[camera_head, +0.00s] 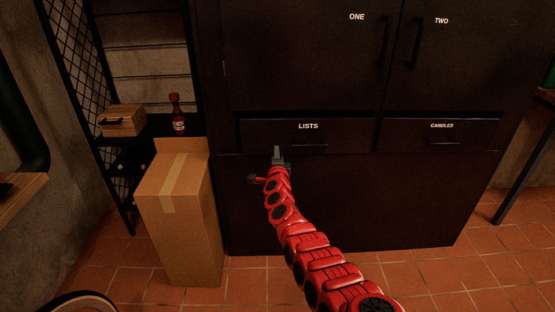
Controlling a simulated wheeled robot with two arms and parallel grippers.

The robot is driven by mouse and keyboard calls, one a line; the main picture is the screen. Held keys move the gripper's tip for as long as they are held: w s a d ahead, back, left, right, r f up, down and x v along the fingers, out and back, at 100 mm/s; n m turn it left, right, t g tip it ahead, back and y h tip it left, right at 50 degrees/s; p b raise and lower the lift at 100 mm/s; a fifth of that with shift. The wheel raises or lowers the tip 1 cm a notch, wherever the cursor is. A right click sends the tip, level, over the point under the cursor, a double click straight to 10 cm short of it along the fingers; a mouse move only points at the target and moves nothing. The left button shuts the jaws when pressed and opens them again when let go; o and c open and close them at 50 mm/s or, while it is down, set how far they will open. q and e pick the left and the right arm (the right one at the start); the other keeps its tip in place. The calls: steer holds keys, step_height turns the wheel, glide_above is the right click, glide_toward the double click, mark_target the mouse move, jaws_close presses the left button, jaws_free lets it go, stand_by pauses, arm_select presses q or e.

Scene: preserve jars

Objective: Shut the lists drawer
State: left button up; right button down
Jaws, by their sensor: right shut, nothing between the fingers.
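The lists drawer (260,138) is a dark front with a white LISTS label, low on the left of the dark cabinet. It looks slightly proud of the cabinet face, but I cannot tell by how much. Its dark bar handle (311,145) is right of my gripper. My right gripper (277,152) is shut and empty at the end of my red arm, in front of the drawer's lower edge, left of the handle. I cannot tell whether it touches the drawer. My left gripper is not in view.
The candles drawer (400,130) is to the right, below doors ONE (300,60) and TWO (460,65). A tall cardboard box (185,225) stands left of the cabinet. A shelf behind holds a wooden box (122,120) and a red bottle (177,115). Tiled floor is free in front.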

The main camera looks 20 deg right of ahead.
steer(key=p+v, duration=0.6)
steer(key=v, duration=0.2)
steer(key=shift+s+r, duration=0.25)
steer(key=shift+r, duration=0.1)
